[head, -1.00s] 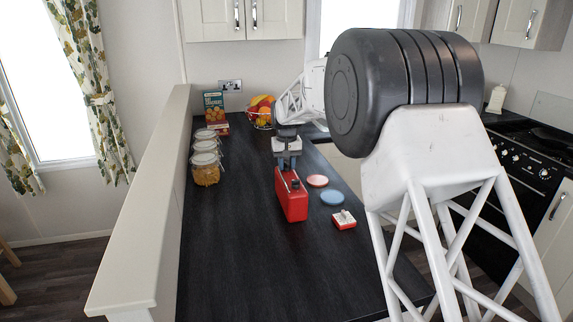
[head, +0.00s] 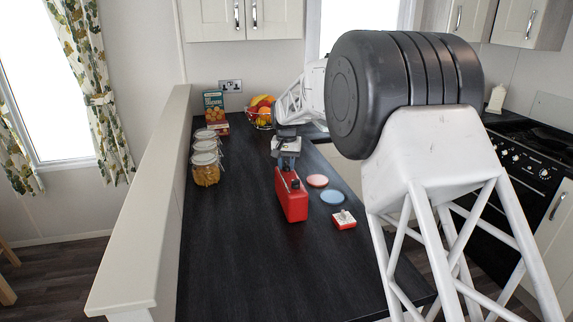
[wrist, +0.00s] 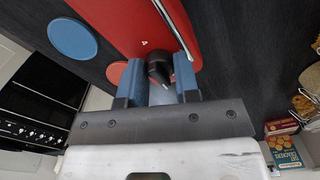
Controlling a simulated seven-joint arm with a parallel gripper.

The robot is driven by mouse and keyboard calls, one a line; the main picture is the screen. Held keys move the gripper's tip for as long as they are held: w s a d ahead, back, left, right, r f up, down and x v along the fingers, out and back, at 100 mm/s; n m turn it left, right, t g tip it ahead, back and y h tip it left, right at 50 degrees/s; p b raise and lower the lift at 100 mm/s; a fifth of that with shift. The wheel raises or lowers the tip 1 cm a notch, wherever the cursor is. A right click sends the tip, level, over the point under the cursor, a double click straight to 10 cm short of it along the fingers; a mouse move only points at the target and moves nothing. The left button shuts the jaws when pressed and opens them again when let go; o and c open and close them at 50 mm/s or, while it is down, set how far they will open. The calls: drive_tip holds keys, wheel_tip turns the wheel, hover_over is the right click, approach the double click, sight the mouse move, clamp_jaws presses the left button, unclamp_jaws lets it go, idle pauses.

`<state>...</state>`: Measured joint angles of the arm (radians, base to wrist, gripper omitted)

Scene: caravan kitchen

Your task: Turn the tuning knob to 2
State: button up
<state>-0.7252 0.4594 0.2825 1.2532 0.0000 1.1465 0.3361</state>
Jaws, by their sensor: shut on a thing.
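A red radio (head: 291,198) stands upright on the dark countertop (head: 235,250), and its red face with a silver strip fills the top of the wrist view (wrist: 140,20). A black tuning knob (wrist: 158,70) with a pale pointer line sits near the radio's edge in the wrist view. My gripper (wrist: 155,78) has its blue fingers on both sides of the knob, shut on it. In the head view my gripper (head: 288,162) is at the far end of the radio.
Blue (head: 332,198) and pink (head: 317,181) discs lie right of the radio, with a small red-and-white block (head: 344,219) nearer. Glass jars (head: 206,170) line the left wall. A fruit basket (head: 261,112) and box (head: 214,108) stand behind. The near countertop is clear.

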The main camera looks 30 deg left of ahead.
sight(286, 163)
drive_tip(key=o, duration=0.9)
drive_tip(key=shift+o, duration=0.2)
drive_tip(key=shift+r, duration=3.9)
